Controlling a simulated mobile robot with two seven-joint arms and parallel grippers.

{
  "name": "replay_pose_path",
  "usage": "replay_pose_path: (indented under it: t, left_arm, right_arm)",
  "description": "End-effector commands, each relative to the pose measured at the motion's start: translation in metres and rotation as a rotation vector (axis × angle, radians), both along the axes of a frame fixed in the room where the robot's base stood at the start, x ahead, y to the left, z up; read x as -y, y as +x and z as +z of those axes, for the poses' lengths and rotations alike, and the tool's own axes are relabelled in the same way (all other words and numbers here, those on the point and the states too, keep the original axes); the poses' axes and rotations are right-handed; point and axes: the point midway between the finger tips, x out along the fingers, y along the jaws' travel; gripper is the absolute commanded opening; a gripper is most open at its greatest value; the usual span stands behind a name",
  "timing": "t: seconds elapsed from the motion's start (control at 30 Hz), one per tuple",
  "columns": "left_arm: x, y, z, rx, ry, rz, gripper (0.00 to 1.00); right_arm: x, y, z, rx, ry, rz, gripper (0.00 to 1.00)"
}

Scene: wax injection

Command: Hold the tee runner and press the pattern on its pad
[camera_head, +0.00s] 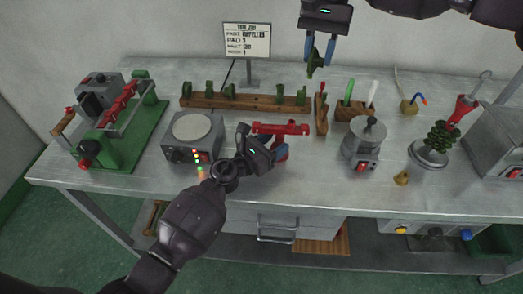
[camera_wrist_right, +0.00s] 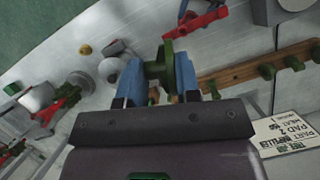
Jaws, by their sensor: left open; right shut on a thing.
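The red tee runner (camera_head: 288,128) is near the middle of the bench; it also shows at the top of the right wrist view (camera_wrist_right: 205,18). My left gripper (camera_head: 264,146) is open at the runner's near side, its blue fingers close to it. Whether they touch it is unclear. My right gripper (camera_head: 318,57) is high above the back of the bench, shut on a green pattern (camera_head: 315,66).
A wooden rack (camera_head: 240,102) with several green pieces stands behind the runner. A job sign (camera_head: 247,41) stands at the back. A hotplate box (camera_head: 193,137) is left, a metal pot (camera_head: 365,140) right. A green-based press (camera_head: 120,140) is far left.

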Motion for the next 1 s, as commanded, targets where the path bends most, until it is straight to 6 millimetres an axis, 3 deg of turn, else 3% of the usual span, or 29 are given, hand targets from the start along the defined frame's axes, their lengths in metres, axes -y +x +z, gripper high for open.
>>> replay_pose_path:
  t: [0.2,0.57,0.93,1.0]
  left_arm:
    - [0.013,0.014,0.0,0.0,0.0,0.001,0.56]
    - [0.016,0.017,0.0,-0.001,-0.001,0.0,0.56]
    - [0.016,0.017,0.0,-0.001,-0.001,0.0,0.02]
    - [0.016,0.017,0.0,-0.001,-0.001,0.0,0.0]
  right_arm:
    - [0.0,0.0,0.0,0.0,0.0,0.0,0.08]
    - [0.0,0.0,0.0,0.0,0.0,0.0,0.08]
    - [0.0,0.0,0.0,0.0,0.0,0.0,0.08]
    - [0.0,0.0,0.0,0.0,0.0,0.0,0.08]
